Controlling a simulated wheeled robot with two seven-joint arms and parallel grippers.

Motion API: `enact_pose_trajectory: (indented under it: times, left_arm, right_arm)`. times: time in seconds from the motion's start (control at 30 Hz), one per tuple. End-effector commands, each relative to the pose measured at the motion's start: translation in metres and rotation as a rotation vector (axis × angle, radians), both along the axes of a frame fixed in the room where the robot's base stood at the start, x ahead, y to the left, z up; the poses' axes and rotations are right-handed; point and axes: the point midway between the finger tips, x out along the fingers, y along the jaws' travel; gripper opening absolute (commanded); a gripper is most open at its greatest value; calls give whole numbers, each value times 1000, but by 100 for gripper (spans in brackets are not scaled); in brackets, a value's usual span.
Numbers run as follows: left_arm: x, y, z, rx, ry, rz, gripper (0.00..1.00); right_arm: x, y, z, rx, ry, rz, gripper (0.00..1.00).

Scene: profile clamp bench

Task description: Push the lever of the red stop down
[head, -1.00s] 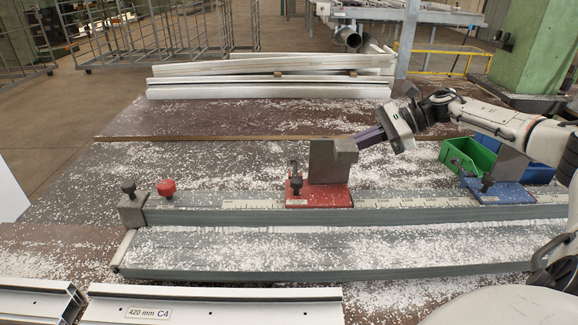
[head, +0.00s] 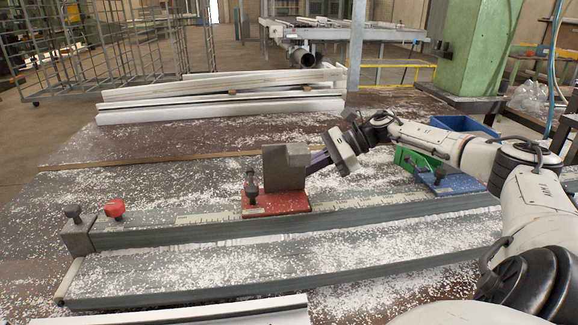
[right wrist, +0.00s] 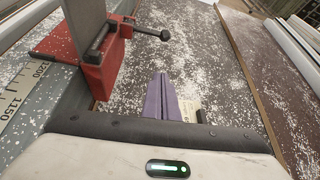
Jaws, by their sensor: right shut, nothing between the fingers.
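The red stop (head: 290,201) sits on the long grey rail, with a grey block (head: 286,166) standing on it and a dark clamp knob (head: 251,184) at its left front. In the right wrist view the red stop (right wrist: 97,76) is at upper left. Its dark lever (right wrist: 130,28) sticks out to the right and ends in a black knob (right wrist: 165,35). My right gripper (right wrist: 163,82) has its purple fingers shut and empty, below the lever in that picture and apart from it. In the head view the right gripper (head: 318,163) is at the block's right side, tips partly hidden. My left gripper is out of view.
A red knob (head: 115,209) is near the rail's left end. White profiles (head: 220,95) lie at the back. White chips cover the bench.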

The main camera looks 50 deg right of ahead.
Motion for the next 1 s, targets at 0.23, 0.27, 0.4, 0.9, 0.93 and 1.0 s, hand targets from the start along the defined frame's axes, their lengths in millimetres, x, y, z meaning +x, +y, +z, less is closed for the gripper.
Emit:
enact_pose_trajectory:
  times: [0.23,0.27,0.4,0.9,0.93,1.0]
  left_arm:
    - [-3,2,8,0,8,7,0]
    - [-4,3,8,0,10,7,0]
    - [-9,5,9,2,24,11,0]
    - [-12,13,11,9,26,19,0]
    - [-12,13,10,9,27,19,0]
    - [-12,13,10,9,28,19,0]
  right_arm:
    - [34,37,-21,5,-6,4,0]
    - [38,41,-25,6,-3,3,0]
    - [48,51,-22,-3,-5,1,0]
    - [47,57,3,-1,-1,0,0]
    - [47,57,3,-1,-1,0,0]
    - [47,57,3,-1,-1,0,0]
